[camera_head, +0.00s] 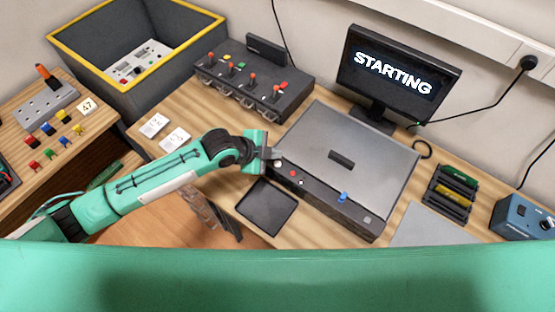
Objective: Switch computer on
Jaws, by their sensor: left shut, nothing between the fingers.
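The computer (345,157) is a flat grey case with a dark front panel, lying on the wooden desk. Its front has a white button, a red button (301,183) and a blue knob (343,197). The monitor (398,74) behind it shows the word "STARTING". My left gripper (276,154) is shut and empty at the left end of the front panel, close to the white button (278,163). I cannot tell whether it touches the button. My right gripper is not in view.
A black box with several coloured levers (253,83) stands behind on the left. A black tray (267,206) lies in front of the computer. A rack of coloured cylinders (451,193) and a blue device (522,219) are at the right. A yellow-rimmed bin (137,50) is at the far left.

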